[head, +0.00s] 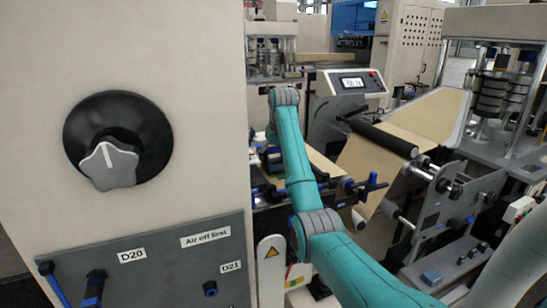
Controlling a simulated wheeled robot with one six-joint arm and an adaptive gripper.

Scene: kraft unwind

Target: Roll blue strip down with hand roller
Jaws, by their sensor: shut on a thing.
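My teal arm reaches from the lower right up to a wrist joint beside the cabinet edge. My gripper itself does not show; the arm and the cabinet hide that spot. I cannot make out the hand roller or the blue strip. A brown kraft web (372,163) runs over a black roller (382,138) on the unwind machine. Another stretch of brown web (322,163) lies flat just right of my arm, partly hidden by it.
A large beige cabinet (160,45) with a grey knob (108,167) and a labelled lower panel (150,265) fills the left. A display console (352,83) stands behind the web. Shafts and brackets (450,190) crowd the right, leaving little free room around my arm.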

